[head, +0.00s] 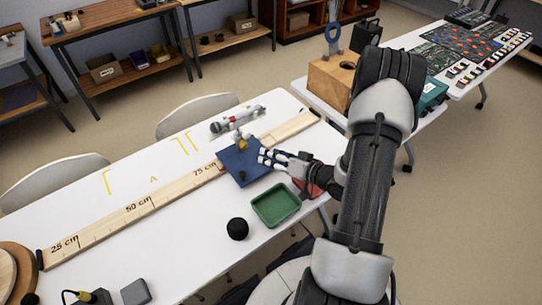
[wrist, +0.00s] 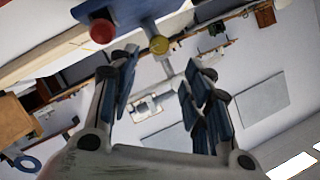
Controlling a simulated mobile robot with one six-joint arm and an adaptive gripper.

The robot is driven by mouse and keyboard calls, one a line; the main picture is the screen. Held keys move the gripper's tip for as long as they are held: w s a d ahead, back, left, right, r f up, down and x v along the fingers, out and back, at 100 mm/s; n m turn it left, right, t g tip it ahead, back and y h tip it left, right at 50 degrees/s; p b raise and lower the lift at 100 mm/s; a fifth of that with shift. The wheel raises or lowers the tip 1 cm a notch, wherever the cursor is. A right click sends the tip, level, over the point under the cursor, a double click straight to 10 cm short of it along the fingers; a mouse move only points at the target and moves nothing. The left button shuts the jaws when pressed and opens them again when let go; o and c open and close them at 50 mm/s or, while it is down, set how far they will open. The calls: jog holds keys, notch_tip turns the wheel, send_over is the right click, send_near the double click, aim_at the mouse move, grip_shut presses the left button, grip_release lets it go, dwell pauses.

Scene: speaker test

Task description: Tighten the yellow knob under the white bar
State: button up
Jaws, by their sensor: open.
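The yellow knob (head: 243,144) stands over the blue plate (head: 238,170) on the white table. In the wrist view the yellow knob (wrist: 159,44) shows just beyond the fingertips, roughly midway between them, with a short grey stem by it. A pale bar with red and dark parts (head: 236,119) lies behind the plate; I cannot tell whether the knob joins it. My gripper (head: 263,157) is open and empty, low over the plate's right side, pointing left toward the knob. In the wrist view its two blue-padded fingers (wrist: 160,64) are apart. They do not appear to touch the knob.
A red round knob (wrist: 102,31) is beside the left finger in the wrist view. A wooden ruler (head: 130,212) runs along the table past the plate. A wooden block (head: 330,85) stands at the back right.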

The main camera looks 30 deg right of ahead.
jog(key=s+a+r+n+h+p, duration=0.2)
jog(key=s+a+r+n+h, duration=0.1)
jog(key=s+n, duration=0.1)
jog(key=b, duration=0.4)
send_near(245, 146)
jog(key=shift+n+h, duration=0.3)
jog(key=shift+n, duration=0.1)
jog(key=x, duration=0.9)
jog(key=shift+w+a+f, duration=0.1)
jog(key=shift+w, duration=0.05)
jog(key=c, duration=1)
jog(key=shift+c, duration=0.2)
